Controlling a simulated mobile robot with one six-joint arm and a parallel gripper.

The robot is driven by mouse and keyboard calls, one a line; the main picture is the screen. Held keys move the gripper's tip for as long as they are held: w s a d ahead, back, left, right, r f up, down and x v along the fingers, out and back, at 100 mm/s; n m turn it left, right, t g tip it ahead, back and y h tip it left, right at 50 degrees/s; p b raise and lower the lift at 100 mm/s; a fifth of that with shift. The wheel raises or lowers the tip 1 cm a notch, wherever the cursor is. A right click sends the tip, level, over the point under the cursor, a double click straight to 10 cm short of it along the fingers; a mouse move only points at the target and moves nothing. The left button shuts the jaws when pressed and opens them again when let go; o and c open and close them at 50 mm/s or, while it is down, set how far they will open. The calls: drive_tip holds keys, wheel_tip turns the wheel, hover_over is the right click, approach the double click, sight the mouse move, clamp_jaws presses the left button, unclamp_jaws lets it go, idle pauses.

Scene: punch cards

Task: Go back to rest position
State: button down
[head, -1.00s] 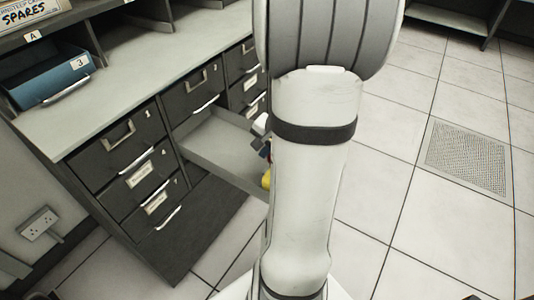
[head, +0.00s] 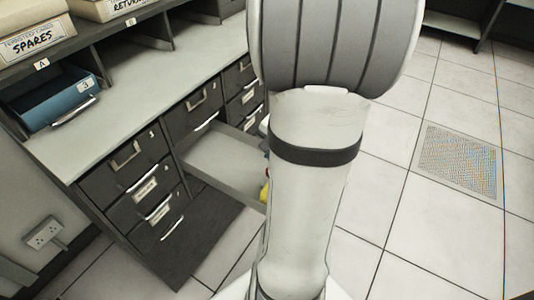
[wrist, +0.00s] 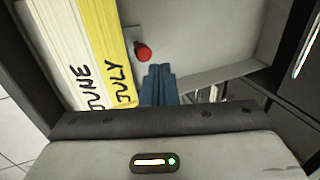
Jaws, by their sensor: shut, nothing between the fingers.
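My gripper (wrist: 158,84) shows in the wrist view as blue fingers, shut together and empty. It is over or in front of an open drawer; I cannot tell how far apart they are. In the head view my arm hides most of the gripper. The open drawer (head: 218,162) sticks out of the cabinet. In the wrist view, a white card pack marked JUNE (wrist: 62,50) and a yellow pack marked JULY (wrist: 104,50) lie side by side, left of the fingers. A red knob-like piece (wrist: 143,53) is just above the fingers.
Shut dark drawers (head: 125,165) are left of the open one. A grey worktop (head: 150,80) runs above them, with a blue tray (head: 60,100) and a SPARES box (head: 30,40) at the left. The tiled floor (head: 385,215) right of my arm is clear, with a flat grille (head: 458,160).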

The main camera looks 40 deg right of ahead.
drive_tip(key=shift+s+r, duration=0.1)
drive_tip(key=shift+r, duration=0.15)
idle(0.3)
drive_tip(key=shift+a+r, duration=0.2)
drive_tip(key=shift+r, duration=0.15)
drive_tip(key=s+a+r+n+p, duration=0.2)
drive_tip(key=a+r+n+p, duration=0.4)
drive_tip(key=a+r, duration=0.3)
drive_tip(key=s+a+r+n+g+h+p, duration=0.1)
drive_tip(key=s+a+r+n+p, duration=0.1)
drive_tip(key=a+r+n+p, duration=0.5)
drive_tip(key=a+r+n, duration=0.1)
drive_tip(key=a+r, duration=0.2)
drive_tip(key=r, duration=0.4)
drive_tip(key=shift+a, duration=0.3)
drive_tip(key=shift+s, duration=0.1)
